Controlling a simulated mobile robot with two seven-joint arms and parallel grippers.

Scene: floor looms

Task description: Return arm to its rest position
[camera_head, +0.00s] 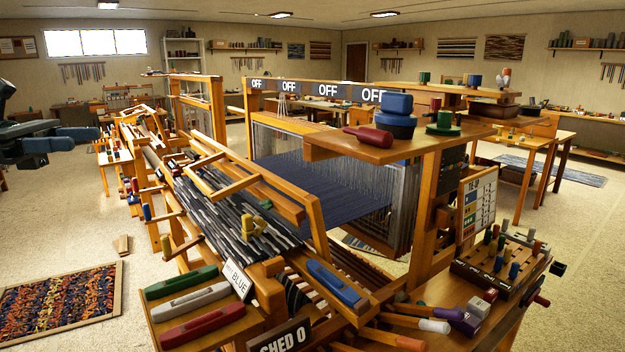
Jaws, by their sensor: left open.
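My left gripper (88,139) reaches in from the left edge of the head view, with dark links and blue-grey fingers. It is open and holds nothing that I can see. It hangs in the air, clear of the large wooden loom (318,215) in the picture's middle. The rest of the left arm is cut off by the picture's edge. My right gripper does not show.
A shuttle shelf (160,338) with green, grey and red shuttles stands at the front. A peg board (500,262) is at right. A patterned rug (60,305) lies on the carpet, which is open at left. More looms and benches stand behind.

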